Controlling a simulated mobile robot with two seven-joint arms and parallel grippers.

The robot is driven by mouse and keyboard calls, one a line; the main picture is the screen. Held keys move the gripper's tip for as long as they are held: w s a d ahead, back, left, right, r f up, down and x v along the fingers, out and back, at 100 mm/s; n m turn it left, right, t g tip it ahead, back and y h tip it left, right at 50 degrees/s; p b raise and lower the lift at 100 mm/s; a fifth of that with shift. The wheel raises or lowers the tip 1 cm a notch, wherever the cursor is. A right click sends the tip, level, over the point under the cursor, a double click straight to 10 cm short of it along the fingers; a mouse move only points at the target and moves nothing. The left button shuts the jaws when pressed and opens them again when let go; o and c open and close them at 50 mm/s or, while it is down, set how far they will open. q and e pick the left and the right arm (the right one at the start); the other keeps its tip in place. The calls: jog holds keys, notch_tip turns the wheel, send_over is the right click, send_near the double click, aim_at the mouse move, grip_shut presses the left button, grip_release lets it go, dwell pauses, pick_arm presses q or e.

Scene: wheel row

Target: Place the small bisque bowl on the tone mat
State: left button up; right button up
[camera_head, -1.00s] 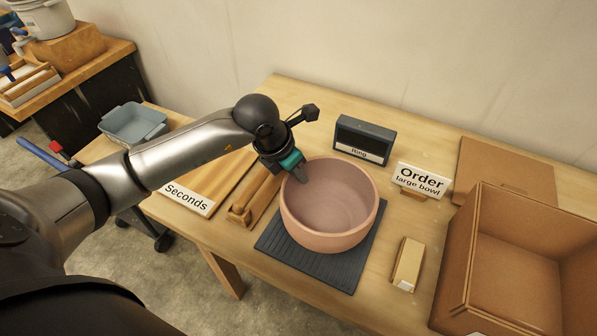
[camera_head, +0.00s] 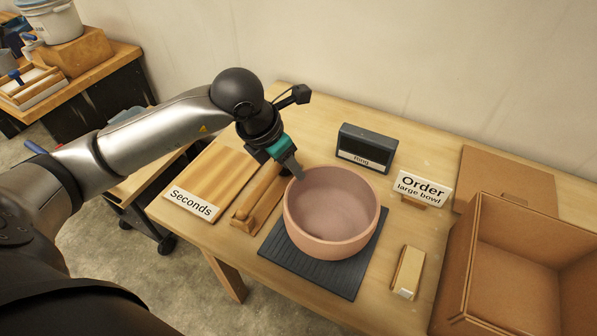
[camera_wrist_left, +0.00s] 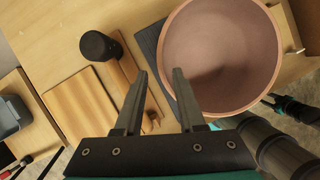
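A pinkish bisque bowl (camera_head: 333,240) sits upright on the dark ribbed mat (camera_head: 345,282); it is the only bowl I see, and I cannot tell whether it is the small one. My left gripper (camera_head: 296,176) is at the bowl's upper-left rim. In the left wrist view, the fingers (camera_wrist_left: 158,100) are apart with nothing between them. The bowl (camera_wrist_left: 222,50) is to their right there, beside the right finger. Whether that finger touches the rim is unclear. Dark and teal robot parts (camera_wrist_left: 268,140) at the lower right may be my right arm; its fingers cannot be made out.
A wooden board with a "Seconds" sign (camera_head: 191,203) and a wooden rack (camera_head: 250,212) lie left of the mat. A dark labelled box (camera_head: 367,147) and an "Order large bowl" sign (camera_head: 422,189) stand behind. A block (camera_head: 408,270) and an open carton (camera_head: 520,265) are right.

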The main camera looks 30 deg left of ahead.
pick_arm(q)
jog(key=shift+v, duration=2.3)
